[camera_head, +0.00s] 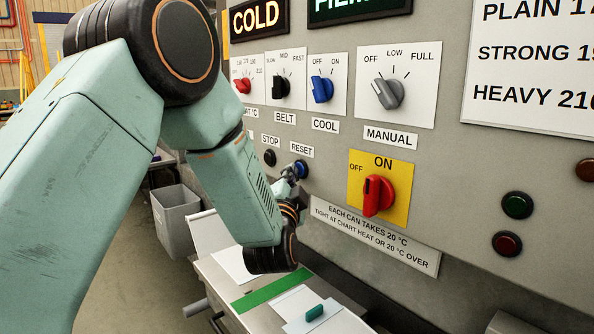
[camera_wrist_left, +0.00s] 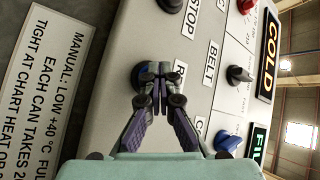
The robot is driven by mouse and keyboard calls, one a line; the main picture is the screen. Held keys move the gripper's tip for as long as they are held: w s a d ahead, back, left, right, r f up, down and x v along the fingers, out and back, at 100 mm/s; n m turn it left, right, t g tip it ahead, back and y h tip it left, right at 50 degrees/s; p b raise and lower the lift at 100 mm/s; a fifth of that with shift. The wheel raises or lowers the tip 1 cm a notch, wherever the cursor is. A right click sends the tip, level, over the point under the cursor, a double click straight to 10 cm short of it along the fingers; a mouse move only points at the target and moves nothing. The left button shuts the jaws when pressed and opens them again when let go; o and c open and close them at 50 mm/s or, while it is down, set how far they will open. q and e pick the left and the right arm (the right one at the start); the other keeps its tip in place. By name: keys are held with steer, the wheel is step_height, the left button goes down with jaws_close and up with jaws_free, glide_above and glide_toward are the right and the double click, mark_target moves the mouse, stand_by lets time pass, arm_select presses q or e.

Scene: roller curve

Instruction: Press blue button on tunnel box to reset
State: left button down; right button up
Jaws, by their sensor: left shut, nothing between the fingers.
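The blue reset button (camera_head: 302,168) is a round button on the grey front panel of the tunnel box, below the RESET label (camera_head: 301,150). My left gripper (camera_head: 292,172) is shut and empty, with its tips at the button's left side in the head view. In the left wrist view the fingertips (camera_wrist_left: 158,68) are together in front of the button (camera_wrist_left: 138,76), which is partly hidden behind them. I cannot tell whether they touch it or whether it is pressed in. My right gripper is not in view.
A black stop button (camera_head: 269,157) sits left of the reset button. A red knob (camera_head: 376,195) on a yellow plate is to the right. A blue COOL knob (camera_head: 322,89) is above.

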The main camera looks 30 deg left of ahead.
arm_select(q)
steer(key=shift+s+a, duration=0.3)
steer(key=shift+s, duration=0.45)
steer(key=shift+s+a+p, duration=0.3)
steer(key=shift+s+p, duration=0.05)
steer(key=shift+s, duration=0.4)
steer(key=shift+s+a+p, duration=0.3)
steer(key=shift+s+a, duration=0.05)
steer(key=shift+s, duration=0.4)
steer(key=shift+s+a+p, duration=0.3)
steer(key=shift+s+p, duration=0.05)
steer(key=shift+s, duration=0.4)
